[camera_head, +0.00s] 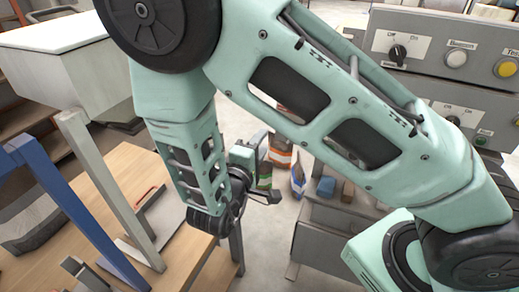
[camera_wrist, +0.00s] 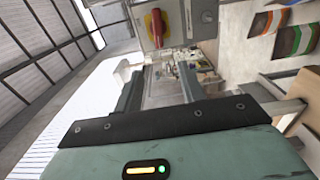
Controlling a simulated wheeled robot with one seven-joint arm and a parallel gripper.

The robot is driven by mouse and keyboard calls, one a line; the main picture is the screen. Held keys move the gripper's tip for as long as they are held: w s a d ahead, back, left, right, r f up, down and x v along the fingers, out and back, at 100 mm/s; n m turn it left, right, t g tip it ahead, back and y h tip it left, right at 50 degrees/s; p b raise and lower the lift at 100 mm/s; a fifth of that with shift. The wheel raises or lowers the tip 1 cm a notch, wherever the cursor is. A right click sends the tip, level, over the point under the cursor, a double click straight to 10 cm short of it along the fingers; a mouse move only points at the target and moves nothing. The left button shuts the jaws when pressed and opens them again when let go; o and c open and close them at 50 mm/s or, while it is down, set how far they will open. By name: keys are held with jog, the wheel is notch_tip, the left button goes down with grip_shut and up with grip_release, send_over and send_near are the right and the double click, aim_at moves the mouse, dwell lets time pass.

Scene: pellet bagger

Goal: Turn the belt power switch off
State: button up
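A black rotary switch (camera_head: 398,53) sits on a white plate on the grey control panel at the upper right of the head view. A second dark knob (camera_head: 453,120) is on a panel below it, partly behind my arm. In the wrist view a red rotary knob (camera_wrist: 157,27) on a yellow plate shows at the top, beyond the fingers. The labels are too small to tell which one is the belt power switch. My gripper (camera_head: 267,172) is low and left of the panels, away from both knobs. In the wrist view my gripper (camera_wrist: 159,85) is open, with nothing between its fingers.
A white lit button (camera_head: 456,59) and a yellow button (camera_head: 505,68) sit beside the black switch. A wooden table (camera_head: 125,180) with a blue frame (camera_head: 60,200) stands at left.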

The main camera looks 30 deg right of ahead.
jog(key=shift+a, duration=0.1)
jog(key=o, duration=0.8)
jog(key=shift+s, duration=0.1)
jog(key=o, duration=0.5)
jog(key=shift+s+f+m, duration=0.1)
jog(key=shift+m, duration=0.6)
jog(key=w+d+m+p, duration=0.1)
jog(key=w+d+m, duration=0.2)
jog(key=m, duration=0.3)
jog(key=w+d+m+p, duration=0.2)
jog(key=w+d+m, duration=0.1)
jog(key=d+m, duration=0.3)
jog(key=w+d+r+m+p, duration=0.1)
jog(key=w+d+m, duration=0.2)
jog(key=d+m, duration=0.2)
jog(key=shift+d+m+p, duration=0.15)
jog(key=shift+m+p, duration=0.2)
jog(key=shift+m, duration=0.25)
